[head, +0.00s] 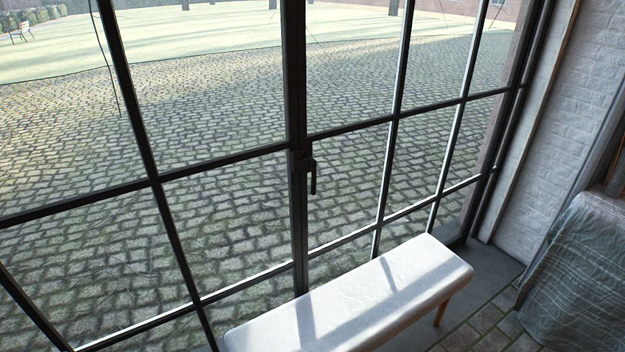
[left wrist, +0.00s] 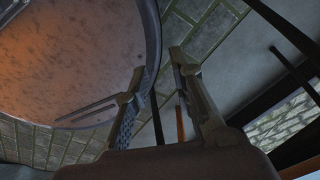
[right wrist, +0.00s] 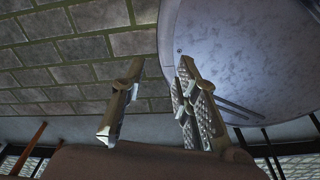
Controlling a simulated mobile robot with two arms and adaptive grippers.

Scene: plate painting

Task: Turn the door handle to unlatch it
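The door handle (head: 312,176) is a dark lever on the central vertical frame bar of the black-framed glass door (head: 297,120). The lever hangs pointing down. Neither gripper shows in the head view, so neither is at the handle there. My left gripper (left wrist: 160,85) is open and empty in the left wrist view, with its fingers apart. My right gripper (right wrist: 152,85) is open and empty in the right wrist view, with its fingers apart. The handle is not seen in either wrist view.
A white-topped bench (head: 370,295) with wooden legs stands in front of the door, below the handle. A cloth-covered piece (head: 585,270) is at the right by the white brick wall (head: 555,130). Cobbled paving lies beyond the glass.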

